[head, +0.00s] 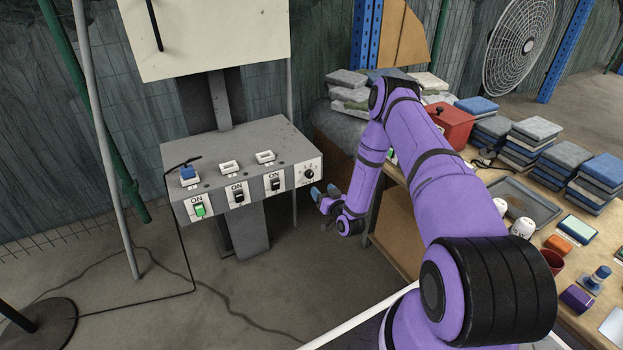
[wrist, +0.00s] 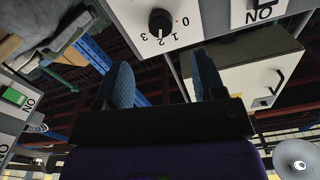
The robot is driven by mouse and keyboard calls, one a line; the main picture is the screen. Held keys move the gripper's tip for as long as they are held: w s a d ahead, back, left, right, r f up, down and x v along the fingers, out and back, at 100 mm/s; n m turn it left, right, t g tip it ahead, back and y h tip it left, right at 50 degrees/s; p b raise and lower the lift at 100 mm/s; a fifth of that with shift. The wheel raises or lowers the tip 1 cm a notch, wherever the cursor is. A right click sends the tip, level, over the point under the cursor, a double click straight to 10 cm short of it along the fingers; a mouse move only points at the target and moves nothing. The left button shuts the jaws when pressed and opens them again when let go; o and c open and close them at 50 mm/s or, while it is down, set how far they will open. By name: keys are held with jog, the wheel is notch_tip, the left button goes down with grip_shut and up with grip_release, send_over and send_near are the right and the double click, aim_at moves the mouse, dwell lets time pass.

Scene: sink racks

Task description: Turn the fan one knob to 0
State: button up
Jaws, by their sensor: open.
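A round black knob (head: 309,174) sits on a white dial plate at the right end of the grey control box's front. In the wrist view the knob (wrist: 160,21) is near the top, with the numbers 0, 1, 2 and 3 around it. My gripper (head: 325,192) is just right of the knob in the head view. In the wrist view my gripper (wrist: 160,72) has its two blue fingers spread apart with nothing between them, and the knob appears beyond them, apart from the fingertips.
The grey control box (head: 230,150) also carries a green switch (head: 200,210), two black switches (head: 238,196) and a blue button (head: 187,173). A cluttered workbench (head: 480,172) with stacked cloths and a red box (head: 449,124) stands right. The floor before the box looks clear.

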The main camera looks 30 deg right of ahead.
aim_at(311, 176)
jog(key=w, duration=0.9)
jog(key=c, duration=0.9)
